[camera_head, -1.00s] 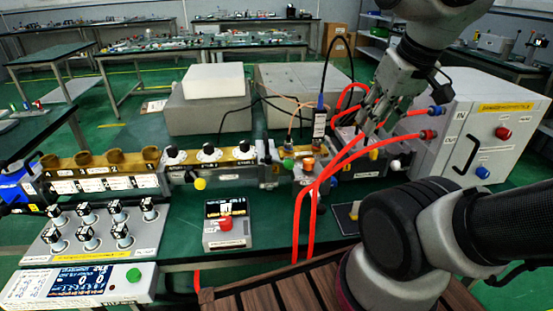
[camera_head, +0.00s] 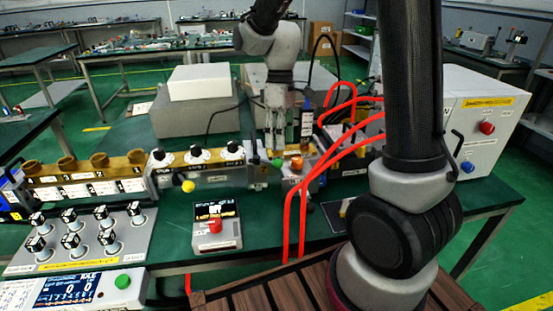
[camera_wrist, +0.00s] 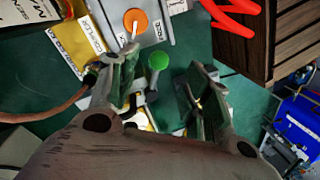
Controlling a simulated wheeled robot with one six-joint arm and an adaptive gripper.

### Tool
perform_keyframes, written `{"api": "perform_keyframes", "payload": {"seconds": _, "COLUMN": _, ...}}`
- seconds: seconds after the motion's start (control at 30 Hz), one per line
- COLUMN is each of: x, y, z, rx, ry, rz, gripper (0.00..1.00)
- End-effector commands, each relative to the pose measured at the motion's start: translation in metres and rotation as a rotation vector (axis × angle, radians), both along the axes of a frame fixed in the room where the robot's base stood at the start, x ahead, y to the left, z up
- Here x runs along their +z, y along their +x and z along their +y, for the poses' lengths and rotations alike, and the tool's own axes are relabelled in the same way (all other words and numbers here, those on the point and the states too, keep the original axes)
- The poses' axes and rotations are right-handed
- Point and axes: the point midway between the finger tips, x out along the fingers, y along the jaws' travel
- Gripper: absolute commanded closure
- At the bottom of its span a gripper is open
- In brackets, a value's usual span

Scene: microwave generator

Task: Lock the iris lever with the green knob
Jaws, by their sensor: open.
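The green knob (camera_head: 277,162) is small and round and sits on the front part of the bench apparatus, just left of the orange knob (camera_head: 297,163). In the wrist view the green knob (camera_wrist: 158,62) shows between my two fingers, beyond their tips, and the orange knob (camera_wrist: 136,20) is above it. My gripper (camera_head: 272,148) points down just above the green knob, with its fingers apart; it also shows in the wrist view (camera_wrist: 160,80). I cannot tell whether a finger touches anything. The iris lever itself is not clearly distinguishable.
Red hoses (camera_head: 335,150) loop to the right of the knobs toward a white cabinet (camera_head: 478,125). A blue-topped upright part (camera_head: 307,118) stands close to my gripper's right. A small box with a red button (camera_head: 215,226) is at front left.

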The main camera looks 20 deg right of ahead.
Motion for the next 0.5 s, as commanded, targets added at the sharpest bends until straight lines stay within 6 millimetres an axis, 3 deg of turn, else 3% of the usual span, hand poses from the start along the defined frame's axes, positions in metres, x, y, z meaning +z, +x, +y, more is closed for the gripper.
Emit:
{"api": "perform_keyframes", "payload": {"seconds": 0.1, "x": 0.010, "y": 0.009, "z": 0.005, "rx": 0.136, "ry": 0.043, "rz": -0.035, "gripper": 0.51}}
{"api": "perform_keyframes", "payload": {"seconds": 0.27, "x": 0.006, "y": 0.007, "z": 0.005, "rx": 0.233, "ry": 0.062, "rz": -0.039, "gripper": 0.51}}
{"api": "perform_keyframes", "payload": {"seconds": 0.5, "x": -0.028, "y": 0.000, "z": 0.008, "rx": 0.240, "ry": 0.063, "rz": -0.037, "gripper": 0.51}}
